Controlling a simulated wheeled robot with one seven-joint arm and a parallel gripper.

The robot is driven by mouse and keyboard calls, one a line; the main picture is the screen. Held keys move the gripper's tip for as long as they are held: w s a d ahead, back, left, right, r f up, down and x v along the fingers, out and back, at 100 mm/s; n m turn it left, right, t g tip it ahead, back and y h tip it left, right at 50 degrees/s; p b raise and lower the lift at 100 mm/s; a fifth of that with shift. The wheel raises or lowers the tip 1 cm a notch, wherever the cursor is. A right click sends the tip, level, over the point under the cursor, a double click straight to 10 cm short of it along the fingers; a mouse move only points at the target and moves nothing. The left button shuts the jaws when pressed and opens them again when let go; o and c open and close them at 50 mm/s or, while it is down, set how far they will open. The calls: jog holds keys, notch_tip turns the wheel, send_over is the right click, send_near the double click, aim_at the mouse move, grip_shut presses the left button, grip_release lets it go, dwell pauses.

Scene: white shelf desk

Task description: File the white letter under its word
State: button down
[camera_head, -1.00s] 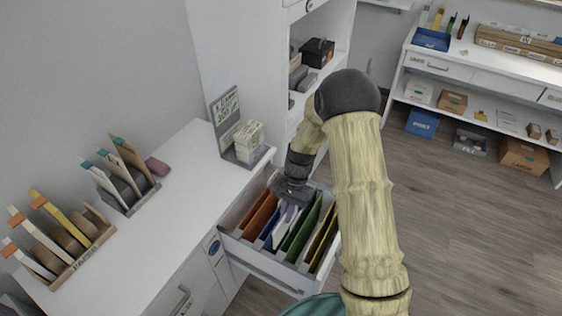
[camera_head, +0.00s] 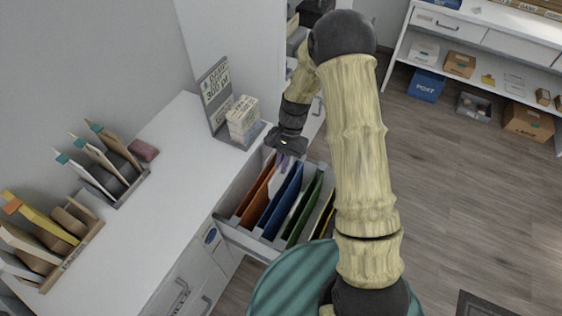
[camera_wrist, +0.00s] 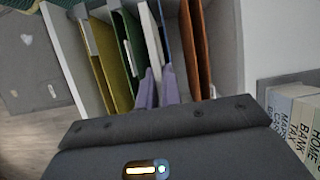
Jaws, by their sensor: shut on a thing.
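The open drawer (camera_head: 250,238) holds upright dividers: orange (camera_head: 257,193), blue (camera_head: 281,202), green (camera_head: 304,208) and yellow. My gripper (camera_head: 283,160) points down at the drawer's far end. Its purple fingers (camera_wrist: 160,86) are shut on the white letter (camera_wrist: 150,38), which stands upright as a thin white edge in the wrist view. There the letter is beside the blue divider (camera_wrist: 163,42), on the side toward the green divider (camera_wrist: 127,42). The orange divider (camera_wrist: 192,45) is on the other side of the fingers. The letter's lower part is hidden, and I cannot read any word on the dividers.
A grey stand with a printed sign (camera_head: 215,88) and a block of labelled spines (camera_head: 243,118) is on the desk beside the drawer. Two racks of envelopes (camera_head: 100,165) (camera_head: 45,245) stand farther left.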

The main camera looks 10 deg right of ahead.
aim_at(282, 181)
jog(key=shift+s, duration=0.1)
jog(key=shift+f+b, duration=2.3)
jog(key=shift+f, duration=2.6)
jog(key=c, duration=1.5)
grip_release()
jog(key=v, duration=1.7)
jog(key=shift+r, duration=0.2)
